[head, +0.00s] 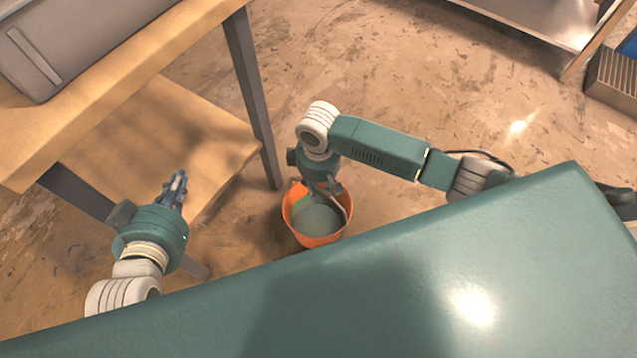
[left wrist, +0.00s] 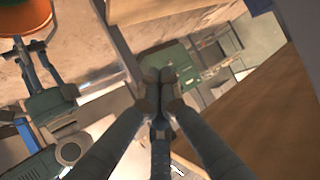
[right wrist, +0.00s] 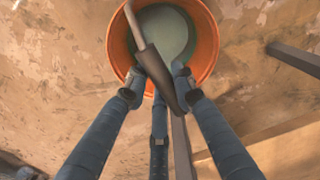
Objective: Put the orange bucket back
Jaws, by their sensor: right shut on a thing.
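An orange bucket (head: 304,240) with a grey-green inside is at the centre of the head view, beside the wooden table. I cannot tell whether it touches the floor. My right gripper (head: 325,190) is above its rim. In the right wrist view the right gripper (right wrist: 157,88) is shut on the bucket's grey handle (right wrist: 137,28), with the orange rim (right wrist: 208,50) just beyond the fingers. The bucket also shows in the left wrist view (left wrist: 22,22). My left gripper (head: 177,186) is shut and empty, over the table's lower shelf; its fingertips meet in the left wrist view (left wrist: 167,78).
The wooden table (head: 130,100) has a lower shelf (head: 165,150) and dark metal legs (head: 250,90) close to the bucket. A grey case (head: 40,50) lies on its top. A metal bench (head: 530,15) stands far right. Brown floor between is clear.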

